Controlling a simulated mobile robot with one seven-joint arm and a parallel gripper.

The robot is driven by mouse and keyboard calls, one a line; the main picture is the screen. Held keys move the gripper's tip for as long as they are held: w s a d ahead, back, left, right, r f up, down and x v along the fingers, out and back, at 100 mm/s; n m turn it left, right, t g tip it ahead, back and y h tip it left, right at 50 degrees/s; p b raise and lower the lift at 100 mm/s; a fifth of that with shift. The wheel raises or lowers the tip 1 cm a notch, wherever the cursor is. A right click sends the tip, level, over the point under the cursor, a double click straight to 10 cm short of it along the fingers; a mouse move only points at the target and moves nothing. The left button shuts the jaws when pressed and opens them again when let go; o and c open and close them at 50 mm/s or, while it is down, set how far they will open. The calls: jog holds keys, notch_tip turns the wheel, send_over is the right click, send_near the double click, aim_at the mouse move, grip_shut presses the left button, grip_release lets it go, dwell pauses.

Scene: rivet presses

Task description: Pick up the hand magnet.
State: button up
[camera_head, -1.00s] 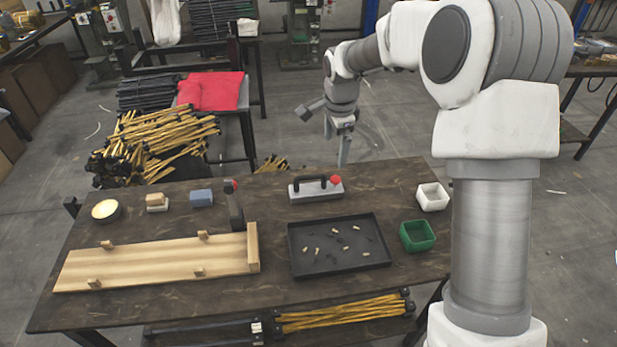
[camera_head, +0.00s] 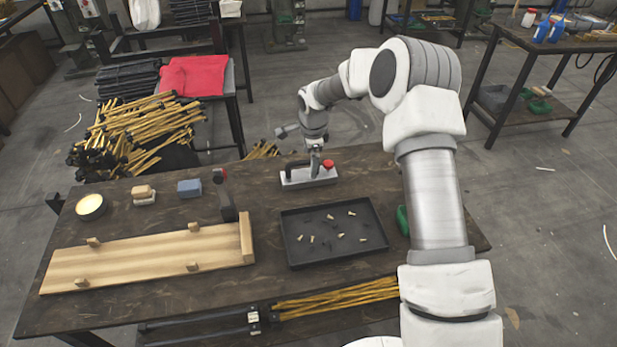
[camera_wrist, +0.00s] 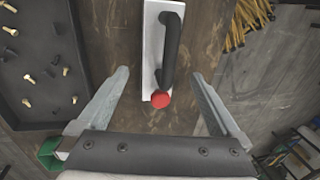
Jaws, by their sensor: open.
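The hand magnet (camera_head: 300,178) lies on the table near its back edge. It has a flat pale grey base, a black bar handle and a red knob. In the wrist view the hand magnet (camera_wrist: 151,50) lies ahead of my fingers, its red knob end nearest to me and roughly between the fingertip lines. My gripper (camera_head: 316,160) is at the magnet in the head view, but contact cannot be told there. In the wrist view my gripper (camera_wrist: 161,76) is open and empty, one finger on each side of the handle's line.
A dark tray (camera_head: 287,258) with small brass and dark pieces lies in front of the magnet. A green bin (camera_head: 402,220) is partly hidden by my arm.

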aim_at(308, 174)
jog(key=shift+w+a+f, duration=0.1)
jog(key=shift+w+f, duration=0.05)
jog(key=shift+f, duration=0.85)
jog(key=shift+w+a+f, duration=0.1)
jog(key=shift+w+f, duration=0.1)
jog(key=shift+f, duration=0.8)
jog(key=shift+w+a+f, duration=0.1)
jog(key=shift+w+f, duration=0.05)
jog(key=shift+f, duration=0.85)
jog(key=shift+r, duration=0.1)
grip_shut()
